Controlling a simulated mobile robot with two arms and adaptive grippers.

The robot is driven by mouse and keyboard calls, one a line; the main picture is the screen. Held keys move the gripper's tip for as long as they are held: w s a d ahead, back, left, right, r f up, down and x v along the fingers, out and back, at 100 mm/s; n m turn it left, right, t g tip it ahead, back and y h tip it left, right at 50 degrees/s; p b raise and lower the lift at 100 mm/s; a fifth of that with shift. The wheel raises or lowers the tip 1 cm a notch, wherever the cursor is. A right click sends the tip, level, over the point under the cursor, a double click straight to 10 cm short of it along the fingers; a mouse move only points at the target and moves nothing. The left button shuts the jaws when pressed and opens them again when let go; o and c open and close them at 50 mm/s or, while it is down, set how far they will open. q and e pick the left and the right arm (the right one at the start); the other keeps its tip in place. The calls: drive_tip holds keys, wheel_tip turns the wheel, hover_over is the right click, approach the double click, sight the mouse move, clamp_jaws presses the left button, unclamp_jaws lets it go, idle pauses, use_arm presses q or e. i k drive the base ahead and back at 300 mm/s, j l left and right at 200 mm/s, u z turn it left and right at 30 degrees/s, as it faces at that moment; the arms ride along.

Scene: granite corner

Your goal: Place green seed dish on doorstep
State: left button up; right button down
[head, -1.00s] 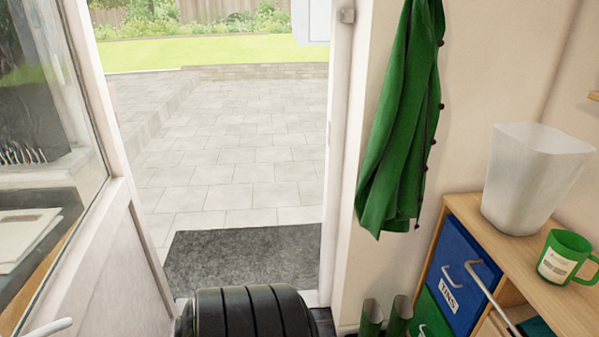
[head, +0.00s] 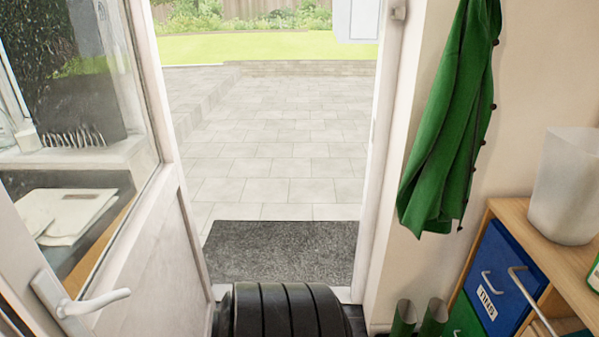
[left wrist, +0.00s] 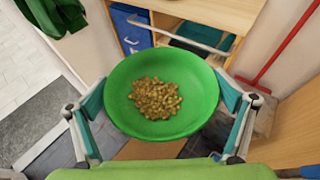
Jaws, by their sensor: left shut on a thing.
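The green seed dish (left wrist: 118,97) is round and shallow, with a heap of brown seeds (left wrist: 157,98) in its middle. It shows in the left wrist view only. My left gripper (left wrist: 160,108) has its fingers at either side of the dish and is shut on it; the dish looks roughly level. In the head view, the open doorway leads to a dark grey mat (head: 280,250) lying at the doorstep, with pale paving beyond it. The mat looks bare. Neither gripper shows in the head view.
The glazed door (head: 150,235) stands open on the left, its handle (head: 95,302) jutting inward. On the right are a hanging green coat (head: 450,130), green boots (head: 420,318) and a wooden shelf unit (head: 575,275) with a blue drawer (head: 505,280) and white bin (head: 565,185).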

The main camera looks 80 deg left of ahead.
sight(291, 265)
drive_tip(key=k+j+u, duration=0.1)
drive_tip(key=j+u, duration=0.45)
drive_tip(key=i+j+u, duration=0.5)
drive_tip(key=j, duration=0.25)
drive_tip(key=i+j+u, duration=0.45)
drive_tip(key=i+j, duration=0.1)
drive_tip(key=j, duration=0.1)
